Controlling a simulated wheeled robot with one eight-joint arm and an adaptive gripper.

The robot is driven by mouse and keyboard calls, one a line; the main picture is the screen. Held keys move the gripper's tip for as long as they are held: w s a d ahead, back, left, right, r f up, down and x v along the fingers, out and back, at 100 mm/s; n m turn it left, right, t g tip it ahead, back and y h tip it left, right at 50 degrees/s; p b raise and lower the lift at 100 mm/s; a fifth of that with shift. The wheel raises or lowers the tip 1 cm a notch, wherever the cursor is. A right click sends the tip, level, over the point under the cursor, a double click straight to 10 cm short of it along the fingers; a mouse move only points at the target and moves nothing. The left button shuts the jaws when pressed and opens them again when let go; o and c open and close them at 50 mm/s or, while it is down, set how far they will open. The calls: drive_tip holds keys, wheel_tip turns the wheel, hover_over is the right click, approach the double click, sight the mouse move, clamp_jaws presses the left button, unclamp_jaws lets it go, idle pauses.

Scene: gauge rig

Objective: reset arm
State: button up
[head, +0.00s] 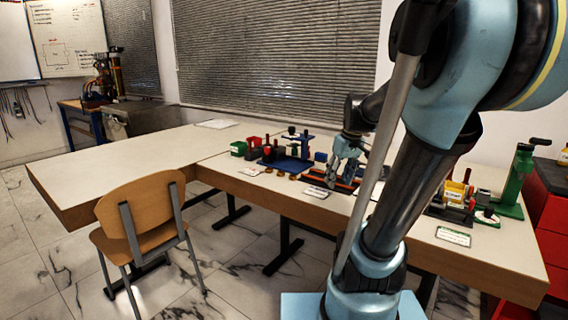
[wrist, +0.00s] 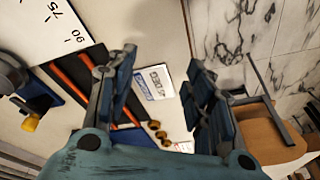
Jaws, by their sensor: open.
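My gripper (head: 345,165) is above the long table, over the dark rig with orange rails (head: 345,183). In the wrist view my gripper (wrist: 162,72) is open, its two fingers spread wide with nothing between them. Below the gap, a white label card (wrist: 153,82) and several small brass rings (wrist: 157,132) lie on the table. The orange-railed rig (wrist: 72,82) is beside and partly behind the left finger. In the head view my arm crosses the right half and hides part of the table.
The table (head: 245,189) also holds a green bin (head: 238,148), a red bin, a blue-based rig (head: 290,162) and a green press (head: 519,180). A wooden chair (head: 143,220) stands at the front left. A red cabinet (head: 552,215) is at right. The table's left part is mostly clear.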

drive_tip(key=s+f+m+h, duration=0.1)
drive_tip(key=s+f+m, duration=0.3)
drive_tip(key=s+f, duration=0.7)
drive_tip(key=s, duration=0.4)
drive_tip(key=shift+s+d+f+m+h, duration=0.2)
drive_tip(key=shift+s+d+m+h, duration=0.05)
drive_tip(key=shift+d+m+h, duration=0.05)
drive_tip(key=shift+w+f, duration=0.2)
drive_tip(key=shift+w, duration=0.25)
drive_tip(key=shift+c, duration=0.3)
